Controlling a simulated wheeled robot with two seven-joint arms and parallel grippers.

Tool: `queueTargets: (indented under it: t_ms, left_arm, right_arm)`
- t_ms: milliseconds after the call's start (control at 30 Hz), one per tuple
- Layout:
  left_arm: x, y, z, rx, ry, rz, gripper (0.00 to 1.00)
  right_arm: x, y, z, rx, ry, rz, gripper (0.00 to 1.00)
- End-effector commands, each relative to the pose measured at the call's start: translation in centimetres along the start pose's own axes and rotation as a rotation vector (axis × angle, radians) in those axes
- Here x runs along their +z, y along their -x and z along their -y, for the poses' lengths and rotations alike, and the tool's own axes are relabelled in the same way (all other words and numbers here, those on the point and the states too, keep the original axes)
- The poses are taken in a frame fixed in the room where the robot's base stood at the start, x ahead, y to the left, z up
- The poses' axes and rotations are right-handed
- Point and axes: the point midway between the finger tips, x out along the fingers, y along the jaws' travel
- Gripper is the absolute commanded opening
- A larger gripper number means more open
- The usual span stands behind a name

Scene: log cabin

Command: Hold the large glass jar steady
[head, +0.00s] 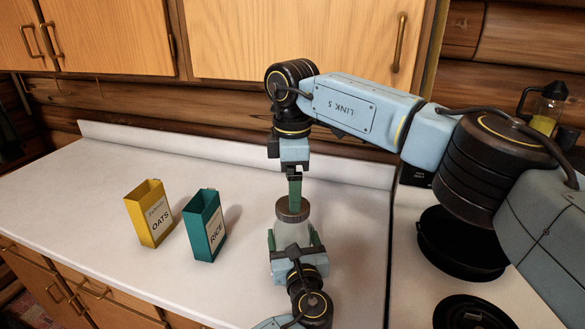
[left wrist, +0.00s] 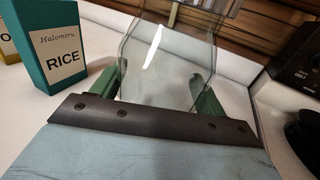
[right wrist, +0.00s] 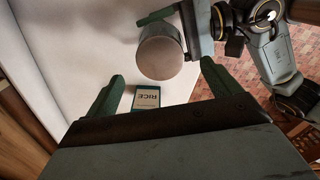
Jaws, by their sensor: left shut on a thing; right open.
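The large glass jar (head: 294,229) stands upright on the white counter, with a brown round lid (head: 292,209) on top. My left gripper (head: 293,243) is shut on the jar's body from the near side. In the left wrist view its green fingers lie on both sides of the clear glass (left wrist: 165,62). My right gripper (head: 295,192) points down just above the lid. In the right wrist view it is open and empty, and the lid (right wrist: 160,56) shows beyond its fingers; I cannot tell whether they touch it.
A yellow OATS box (head: 149,214) and a teal RICE box (head: 204,226) stand open-topped on the counter (head: 90,190), left of the jar. A black pan (head: 460,245) and a lidded glass pot (head: 545,108) are at the right. The counter's left part is clear.

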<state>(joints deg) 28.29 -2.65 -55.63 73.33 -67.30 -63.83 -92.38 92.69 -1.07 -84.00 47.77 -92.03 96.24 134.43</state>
Motion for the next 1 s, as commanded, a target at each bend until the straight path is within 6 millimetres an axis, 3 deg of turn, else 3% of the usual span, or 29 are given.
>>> queueTargets:
  t_ms: [100, 300, 667, 1000]
  left_arm:
    - [0.0, 0.0, 0.0, 0.0, 0.0, 0.001, 0.1]
    - [0.0, 0.0, 0.0, 0.0, 0.0, 0.001, 0.1]
    - [0.0, 0.0, 0.0, 0.0, 0.0, 0.001, 0.1]
    - [0.0, 0.0, 0.0, 0.0, 0.0, 0.001, 0.1]
  right_arm:
    - [0.0, -2.0, 0.1, -0.003, 0.0, -0.001, 0.89]
    - [0.0, -4.1, 0.0, -0.001, 0.0, -0.001, 0.89]
    - [0.0, -4.7, 0.0, 0.0, 0.001, -0.001, 0.89]
    - [0.0, -4.6, 0.0, 0.001, 0.001, -0.001, 0.46]
